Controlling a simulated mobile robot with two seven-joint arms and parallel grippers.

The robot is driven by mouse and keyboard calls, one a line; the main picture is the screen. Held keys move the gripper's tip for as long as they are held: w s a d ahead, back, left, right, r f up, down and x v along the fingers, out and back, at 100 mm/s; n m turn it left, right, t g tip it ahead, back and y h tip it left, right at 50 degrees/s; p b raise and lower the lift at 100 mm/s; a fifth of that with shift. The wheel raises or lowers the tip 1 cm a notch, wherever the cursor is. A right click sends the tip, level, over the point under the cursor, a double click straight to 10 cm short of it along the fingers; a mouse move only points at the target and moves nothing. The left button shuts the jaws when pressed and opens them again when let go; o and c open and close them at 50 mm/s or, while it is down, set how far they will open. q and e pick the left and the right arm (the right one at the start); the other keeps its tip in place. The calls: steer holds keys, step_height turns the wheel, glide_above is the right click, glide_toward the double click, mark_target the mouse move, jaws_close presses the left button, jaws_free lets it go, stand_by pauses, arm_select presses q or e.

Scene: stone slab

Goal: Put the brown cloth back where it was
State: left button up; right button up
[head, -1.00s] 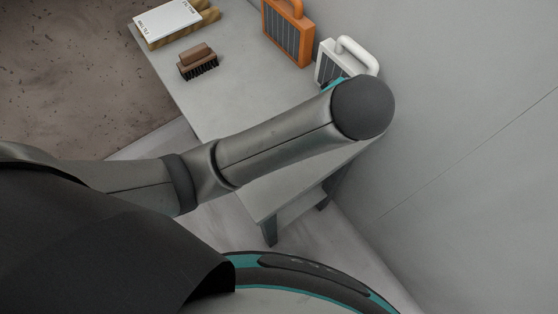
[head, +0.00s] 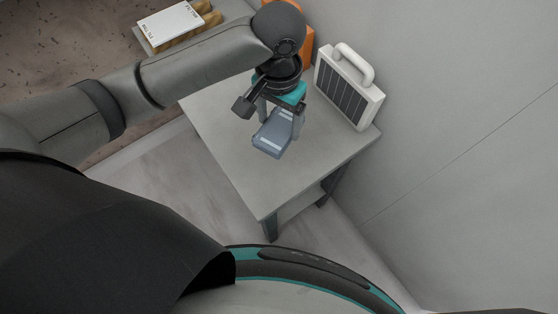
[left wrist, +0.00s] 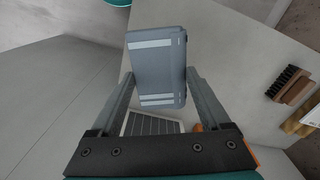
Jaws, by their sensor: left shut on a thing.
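I see no brown cloth in any view. My left gripper (head: 281,116) is shut on a blue-grey flat block (head: 271,139) with pale bands, over the front part of the grey table (head: 235,150). In the left wrist view the block (left wrist: 158,62) sits between the two fingers of the gripper (left wrist: 160,80). I cannot tell whether the block touches the table. My right gripper is not in view.
A white-framed panel with a handle (head: 366,103) stands at the table's right edge by the wall. An orange one (head: 308,42) is partly hidden behind my arm. A brush (left wrist: 290,84) shows in the left wrist view.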

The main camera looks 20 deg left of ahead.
arm_select(q)
step_height(320, 180, down, 18)
steer(key=b, duration=0.4)
steer(key=shift+f, duration=0.1)
steer(key=o, duration=1)
step_height(320, 180, up, 12)
steer(key=p, duration=0.3)
